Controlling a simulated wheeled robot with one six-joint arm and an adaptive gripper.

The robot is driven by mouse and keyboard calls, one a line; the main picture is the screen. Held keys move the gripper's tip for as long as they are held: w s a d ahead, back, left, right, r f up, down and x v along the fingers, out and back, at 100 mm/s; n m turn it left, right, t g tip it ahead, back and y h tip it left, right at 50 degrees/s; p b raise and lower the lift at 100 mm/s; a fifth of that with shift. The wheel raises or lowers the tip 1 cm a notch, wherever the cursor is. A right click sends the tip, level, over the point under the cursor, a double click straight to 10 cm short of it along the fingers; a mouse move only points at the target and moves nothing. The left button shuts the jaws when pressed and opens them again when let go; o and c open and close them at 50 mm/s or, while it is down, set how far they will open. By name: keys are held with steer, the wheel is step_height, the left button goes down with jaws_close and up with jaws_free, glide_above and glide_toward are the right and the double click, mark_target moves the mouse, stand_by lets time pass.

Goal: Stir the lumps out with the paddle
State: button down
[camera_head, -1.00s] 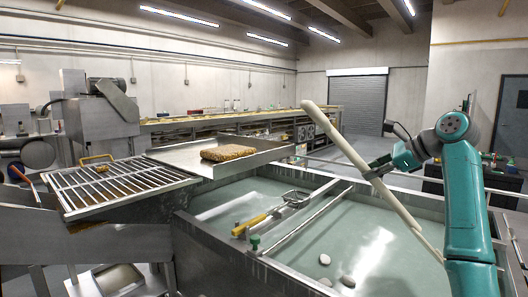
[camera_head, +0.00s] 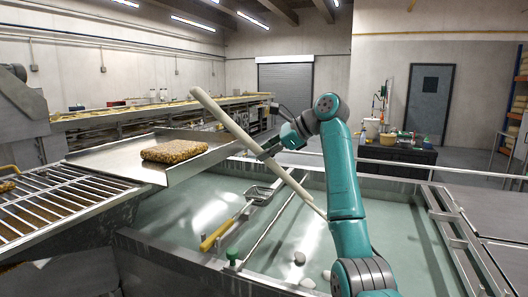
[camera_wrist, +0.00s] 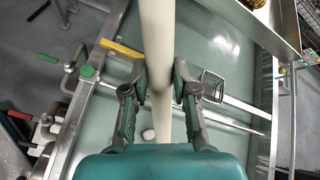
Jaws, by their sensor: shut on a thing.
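The paddle (camera_head: 243,137) is a long pale pole, held at a slant over the tank (camera_head: 135,238). Its upper end points up and left, and its lower end reaches down to the right, close to the liquid; I cannot tell if it touches. My gripper (camera_head: 270,150) is shut around the shaft. In the wrist view the paddle (camera_wrist: 158,60) runs between both fingers of my gripper (camera_wrist: 160,82). Several pale lumps (camera_head: 299,258) show in the pale green liquid near the tank's front. One lump (camera_wrist: 148,134) also shows in the wrist view, beside the shaft.
A yellow-handled skimmer (camera_head: 216,235) and a bar with a green knob (camera_head: 232,254) lie across the tank. A metal tray (camera_head: 110,158) with a brown block (camera_head: 174,151) and a wire rack (camera_head: 50,200) stand left. Open liquid lies right of my arm.

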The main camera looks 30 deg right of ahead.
step_height(320, 180, down, 26)
stand_by(1.3)
steer(key=shift+d+r, duration=0.1)
steer(key=w+d, duration=0.2)
steer(key=d, duration=0.5)
steer(key=w+d, duration=0.3)
steer(key=d, duration=0.4)
steer(key=shift+d, duration=0.4)
steer(key=shift+w, duration=0.1)
steer(key=s+a, duration=0.8)
steer(key=s, duration=0.5)
steer(key=shift+a, duration=0.4)
steer(key=w+d, duration=0.8)
steer(key=w, duration=0.5)
steer(key=shift+d, duration=0.4)
